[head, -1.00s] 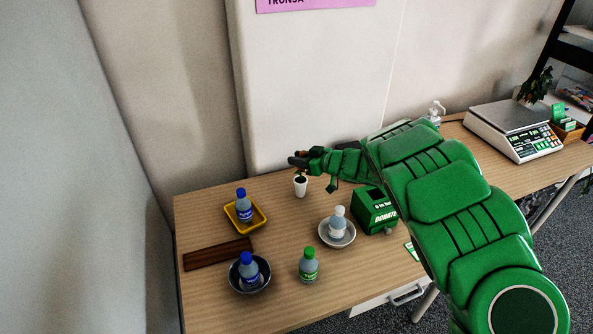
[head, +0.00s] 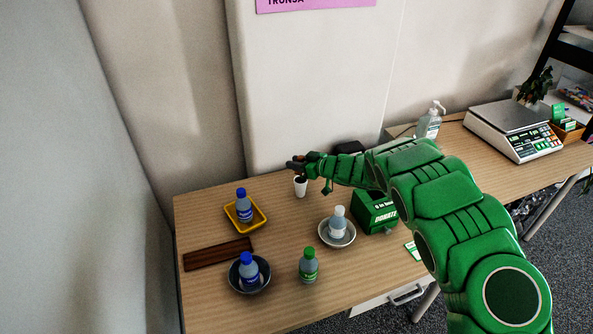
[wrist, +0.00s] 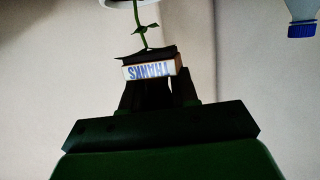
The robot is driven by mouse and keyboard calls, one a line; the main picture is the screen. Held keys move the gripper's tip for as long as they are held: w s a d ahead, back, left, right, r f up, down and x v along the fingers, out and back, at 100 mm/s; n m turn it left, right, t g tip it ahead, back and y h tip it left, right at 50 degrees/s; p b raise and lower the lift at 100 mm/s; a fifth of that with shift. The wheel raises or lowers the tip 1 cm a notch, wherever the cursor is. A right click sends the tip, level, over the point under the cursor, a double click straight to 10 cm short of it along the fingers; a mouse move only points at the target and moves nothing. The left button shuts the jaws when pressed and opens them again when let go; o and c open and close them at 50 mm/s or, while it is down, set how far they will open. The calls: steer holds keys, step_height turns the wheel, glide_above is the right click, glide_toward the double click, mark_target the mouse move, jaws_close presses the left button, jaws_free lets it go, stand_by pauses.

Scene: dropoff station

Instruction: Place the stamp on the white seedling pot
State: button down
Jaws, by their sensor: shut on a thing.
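The white seedling pot (head: 300,189) stands upright at the back of the table in the head view. The wrist view shows it upside down, with only a bit of its rim (wrist: 117,3) at the top edge. A thin green seedling (wrist: 139,22) reaches from it toward the stamp. The stamp (wrist: 150,71), a small block with "THANKS" on its side, is between my jaws. My gripper (wrist: 147,92) is shut on it. In the head view my gripper (head: 297,163) is just above the pot. I cannot tell whether the stamp touches the seedling.
A green donation box (head: 376,212) and a bottle on a plate (head: 337,241) stand right of the pot. A yellow tray (head: 258,219) holds a bottle at left. A dark bowl (head: 262,285), a green-capped bottle (head: 308,268) and a brown board (head: 217,254) are nearer.

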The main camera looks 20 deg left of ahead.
mark_target(297, 177)
steer(key=shift+w+f, duration=0.2)
steer(key=shift+f, duration=1.55)
steer(key=shift+f, duration=0.15)
steer(key=c, duration=0.9)
jaws_free()
steer(key=shift+o, duration=0.2)
steer(key=shift+r, duration=0.2)
steer(key=shift+s+d+r, duration=0.15)
steer(key=shift+d+r, duration=0.05)
steer(key=shift+d, duration=0.35)
steer(key=v, duration=1)
steer(key=shift+d, duration=0.35)
